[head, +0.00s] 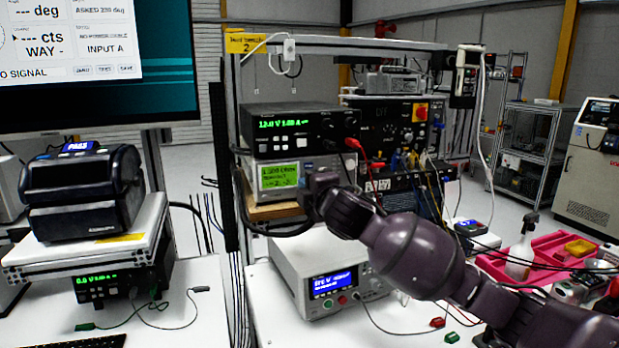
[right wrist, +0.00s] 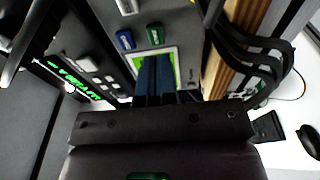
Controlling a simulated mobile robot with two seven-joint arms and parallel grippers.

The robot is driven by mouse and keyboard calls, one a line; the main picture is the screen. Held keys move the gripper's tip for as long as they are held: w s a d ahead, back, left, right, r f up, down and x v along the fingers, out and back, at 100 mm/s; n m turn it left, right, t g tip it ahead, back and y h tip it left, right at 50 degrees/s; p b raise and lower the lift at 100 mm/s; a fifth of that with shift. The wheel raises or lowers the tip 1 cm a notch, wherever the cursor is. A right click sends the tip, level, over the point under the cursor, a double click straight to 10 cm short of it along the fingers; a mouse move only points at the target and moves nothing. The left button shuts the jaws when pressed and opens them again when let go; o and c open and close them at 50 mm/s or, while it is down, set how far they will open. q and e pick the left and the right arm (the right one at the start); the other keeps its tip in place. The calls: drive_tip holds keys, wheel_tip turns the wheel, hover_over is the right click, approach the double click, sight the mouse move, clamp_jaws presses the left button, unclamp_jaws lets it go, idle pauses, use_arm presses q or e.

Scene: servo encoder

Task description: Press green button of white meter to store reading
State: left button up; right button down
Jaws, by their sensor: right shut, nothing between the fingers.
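The white meter (head: 256,184) with a lit green display (head: 280,176) stands on a wooden shelf, under a black power supply. In the right wrist view the meter's display (right wrist: 172,58) shows behind my fingers, with a green button (right wrist: 155,34) and a blue button (right wrist: 125,40) just beyond the fingertips. My right gripper (head: 308,190) is shut and empty in front of the meter's right part. In the right wrist view its fingers (right wrist: 156,66) overlap the display, close to the green button; I cannot tell whether they touch. In the head view the gripper hides the buttons. My left gripper is not in view.
The black power supply (head: 290,125) sits directly above the meter. A white unit with a blue display (head: 318,262) stands below on the bench. Black cables (right wrist: 265,50) hang beside the shelf edge. A pink tray (head: 545,255) lies at the right.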

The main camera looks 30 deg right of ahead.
drive_tip(key=shift+s, duration=0.2)
drive_tip(key=s+a+p, duration=0.1)
drive_tip(key=s+p, duration=0.1)
drive_tip(key=s, duration=0.5)
drive_tip(key=shift+s+a+p, duration=0.15)
drive_tip(key=shift+a+p, duration=0.15)
drive_tip(key=shift+a, duration=0.1)
idle(0.6)
idle(0.4)
